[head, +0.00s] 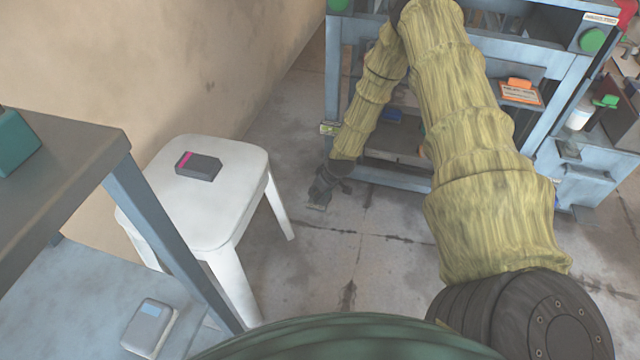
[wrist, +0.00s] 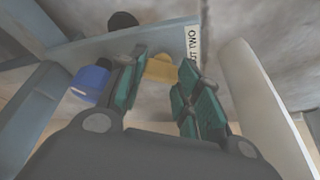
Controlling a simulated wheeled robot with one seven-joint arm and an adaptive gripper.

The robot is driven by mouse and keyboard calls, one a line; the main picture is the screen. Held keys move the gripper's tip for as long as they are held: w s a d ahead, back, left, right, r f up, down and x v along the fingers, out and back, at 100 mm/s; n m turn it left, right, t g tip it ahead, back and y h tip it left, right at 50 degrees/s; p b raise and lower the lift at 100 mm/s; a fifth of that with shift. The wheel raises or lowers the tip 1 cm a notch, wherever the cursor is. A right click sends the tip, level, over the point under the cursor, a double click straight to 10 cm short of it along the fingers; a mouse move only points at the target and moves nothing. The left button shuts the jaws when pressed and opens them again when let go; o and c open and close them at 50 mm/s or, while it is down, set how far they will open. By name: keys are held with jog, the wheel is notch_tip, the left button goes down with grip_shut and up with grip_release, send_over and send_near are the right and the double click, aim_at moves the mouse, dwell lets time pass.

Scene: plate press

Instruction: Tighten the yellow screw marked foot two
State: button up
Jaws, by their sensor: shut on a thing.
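The yellow screw (wrist: 160,69) shows in the wrist view between my two teal fingers, by a blue-grey frame bar. A white label (wrist: 192,45) beside it is partly hidden by a finger, with "TWO" readable. My gripper (wrist: 163,62) is shut on the yellow screw; the fingers cover part of its sides. In the head view my gripper (head: 319,201) is low near the floor, at the front left of the blue-grey press frame (head: 334,85). The screw cannot be made out there.
In the wrist view a blue part (wrist: 90,82) and a black round part (wrist: 122,21) lie close to the fingers. A white stool (head: 235,200) with a dark box (head: 198,166) stands left of my gripper. A grey table (head: 70,165) is further left. Floor between is clear.

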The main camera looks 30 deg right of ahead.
jog(key=m+h+p, duration=0.1)
jog(key=m+p, duration=0.2)
jog(key=m+h+p, duration=0.1)
jog(key=m+p, duration=0.2)
jog(key=shift+a+r+g, duration=0.15)
jog(key=shift+r+g, duration=0.05)
jog(key=shift+g, duration=0.1)
jog(key=m+h+p, duration=0.1)
jog(key=m, duration=0.2)
jog(key=m+g+h+p, duration=0.1)
jog(key=m+p, duration=0.1)
jog(key=shift+w+f+m+p, duration=0.1)
jog(key=shift+f+m+p, duration=0.05)
jog(key=shift+m+p, duration=0.2)
jog(key=shift+m, duration=0.25)
jog(key=o, duration=1)
jog(key=shift+v, duration=5.95)
jog(key=shift+a, duration=0.25)
